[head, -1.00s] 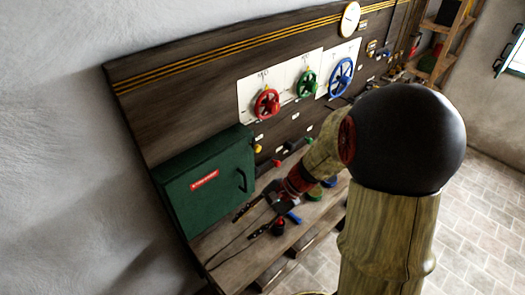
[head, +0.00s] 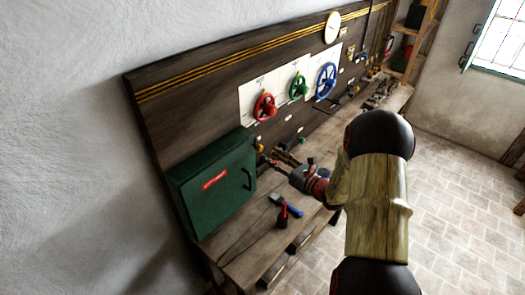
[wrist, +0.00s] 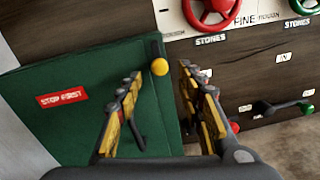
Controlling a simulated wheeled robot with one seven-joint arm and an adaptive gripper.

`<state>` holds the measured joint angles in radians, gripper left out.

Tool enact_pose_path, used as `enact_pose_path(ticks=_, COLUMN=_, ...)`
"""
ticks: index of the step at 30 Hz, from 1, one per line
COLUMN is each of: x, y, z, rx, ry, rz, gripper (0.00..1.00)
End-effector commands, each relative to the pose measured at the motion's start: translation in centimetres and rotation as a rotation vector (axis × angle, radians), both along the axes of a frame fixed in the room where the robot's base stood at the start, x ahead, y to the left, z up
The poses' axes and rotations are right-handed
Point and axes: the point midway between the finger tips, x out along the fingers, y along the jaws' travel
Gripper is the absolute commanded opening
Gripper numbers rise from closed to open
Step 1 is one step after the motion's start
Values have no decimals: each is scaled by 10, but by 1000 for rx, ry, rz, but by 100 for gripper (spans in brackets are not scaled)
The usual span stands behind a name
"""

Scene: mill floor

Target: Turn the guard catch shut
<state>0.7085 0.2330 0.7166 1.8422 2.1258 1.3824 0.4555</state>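The guard is a dark green box cover (head: 212,185) with a red "STOP FIRST" label, closed against the back board; it fills the left of the wrist view (wrist: 50,125). The catch, a short dark lever with a yellow ball end (wrist: 159,67), sits at the guard's upper right edge. In the wrist view the lever points up from the ball. In the head view its yellow end (head: 259,148) is small. My gripper (wrist: 160,73) is open, its fingers to either side of the yellow ball in the picture. I cannot tell whether they touch it.
Red (head: 265,107), green (head: 298,87) and blue (head: 326,81) handwheels are on the board above. A lever with a green end (wrist: 305,107) is at right in the wrist view. A blue-handled tool (head: 288,206) and a red-and-black object (head: 283,216) lie on the bench.

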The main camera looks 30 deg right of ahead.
Motion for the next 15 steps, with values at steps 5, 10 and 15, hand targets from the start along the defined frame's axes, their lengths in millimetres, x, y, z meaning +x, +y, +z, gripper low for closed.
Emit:
enact_pose_path(ticks=5, x=28, y=10, z=0, rx=-2, ry=0, rz=5, gripper=38)
enact_pose_path(ticks=10, x=47, y=15, z=0, rx=-1, ry=1, rz=4, gripper=38)
enact_pose_path(ticks=15, x=56, y=17, z=0, rx=-2, ry=0, rz=2, gripper=38)
